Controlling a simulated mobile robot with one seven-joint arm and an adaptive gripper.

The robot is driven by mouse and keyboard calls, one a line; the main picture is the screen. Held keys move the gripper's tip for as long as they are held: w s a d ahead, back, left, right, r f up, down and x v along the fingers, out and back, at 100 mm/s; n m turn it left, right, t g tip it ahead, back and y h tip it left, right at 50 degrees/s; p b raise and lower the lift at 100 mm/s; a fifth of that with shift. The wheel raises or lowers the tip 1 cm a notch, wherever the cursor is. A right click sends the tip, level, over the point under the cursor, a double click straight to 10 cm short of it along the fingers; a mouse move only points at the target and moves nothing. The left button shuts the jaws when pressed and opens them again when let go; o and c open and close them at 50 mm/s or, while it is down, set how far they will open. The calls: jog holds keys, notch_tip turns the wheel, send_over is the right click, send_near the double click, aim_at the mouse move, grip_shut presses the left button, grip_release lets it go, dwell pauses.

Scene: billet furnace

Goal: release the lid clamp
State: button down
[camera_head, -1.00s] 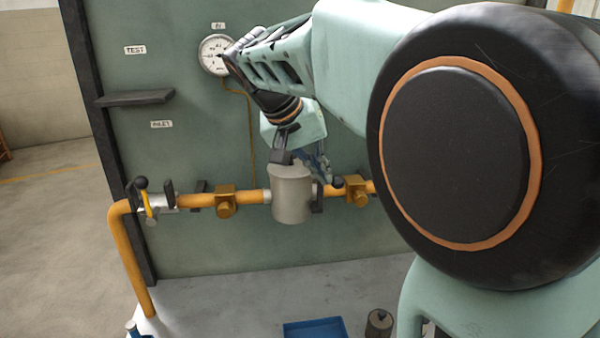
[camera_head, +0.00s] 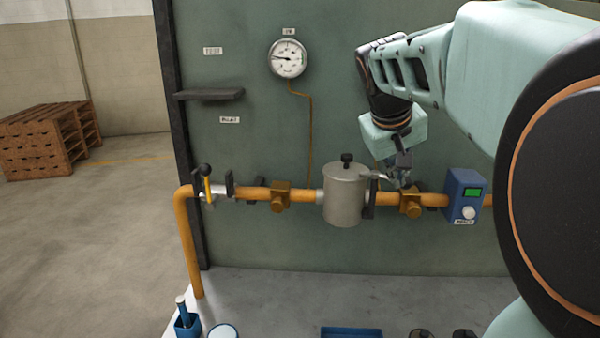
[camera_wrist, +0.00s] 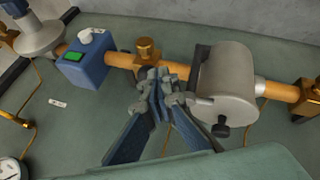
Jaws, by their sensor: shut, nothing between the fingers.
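The grey metal canister (camera_head: 345,198) sits in the orange pipe line, with its lid on and a black knob (camera_head: 347,160) on top. A small light metal lever (camera_head: 378,175) sticks out at the lid's right edge; it looks like the lid clamp, but I cannot tell its state. My gripper (camera_head: 404,182) is right of the canister, in front of the pipe. In the wrist view my gripper (camera_wrist: 160,92) has its fingers together and empty, close beside the canister (camera_wrist: 228,75). The lever lies by the fingertips there; I cannot tell whether they touch.
Brass valve fittings (camera_head: 280,197) and a blue box with a green display (camera_head: 465,196) sit along the pipe. A gauge (camera_head: 288,58) and a dark shelf (camera_head: 210,95) are on the panel. A blue tray (camera_head: 351,333) lies below.

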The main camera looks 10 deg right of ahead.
aim_at(407, 177)
jog(key=shift+w+d+n+p, duration=0.2)
jog(key=shift+w+d, duration=0.1)
jog(key=shift+d, duration=0.4)
jog(key=shift+w+d+n+p, duration=0.1)
jog(key=shift+w+d+p, duration=0.15)
jog(key=shift+d, duration=0.45)
jog(key=shift+a, duration=0.1)
